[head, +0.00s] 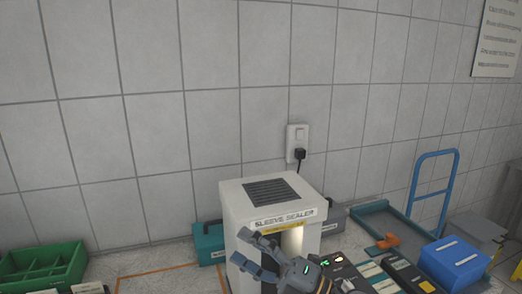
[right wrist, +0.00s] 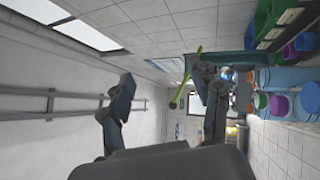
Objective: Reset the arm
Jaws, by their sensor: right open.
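My right gripper (head: 246,256) shows at the bottom of the head view, in front of the white sleeve sealer (head: 240,212). Its two fingers are spread apart with nothing between them. In the right wrist view the same gripper (right wrist: 162,108) is open and empty, with the room and ceiling beyond it. My left gripper is not in either view.
A green divided tray (head: 45,268) stands at the left. A teal box (head: 208,240) sits beside the sealer. At the right are a blue box (head: 455,262), a blue-handled frame (head: 417,185) and an orange part (head: 384,242). A plugged wall socket (head: 297,136) is behind.

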